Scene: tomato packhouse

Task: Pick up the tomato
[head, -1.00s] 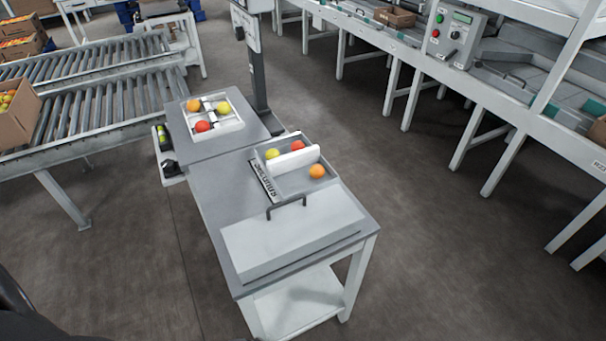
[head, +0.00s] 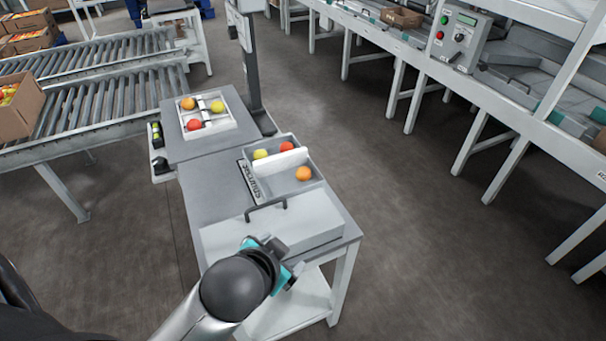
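Tomatoes lie in two trays. The grey tray (head: 316,185) on the table holds a yellow tomato (head: 260,154) and a red tomato (head: 286,147) behind a white divider (head: 275,165), and an orange tomato (head: 303,173) in front. The white divided tray (head: 229,127) farther back holds an orange tomato (head: 188,103), a yellow tomato (head: 217,107) and a red tomato (head: 193,125). My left gripper (head: 273,254) is over the table's near end, apart from all tomatoes. Its wrist hides much of the fingers, so its opening is unclear. My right gripper is not in view.
A white box with a dark handle (head: 266,207) lies between my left gripper and the grey tray on the grey table (head: 205,190). A dark post (head: 253,90) stands behind. A roller conveyor (head: 100,100) is at left, and a machine bench at right beyond clear floor.

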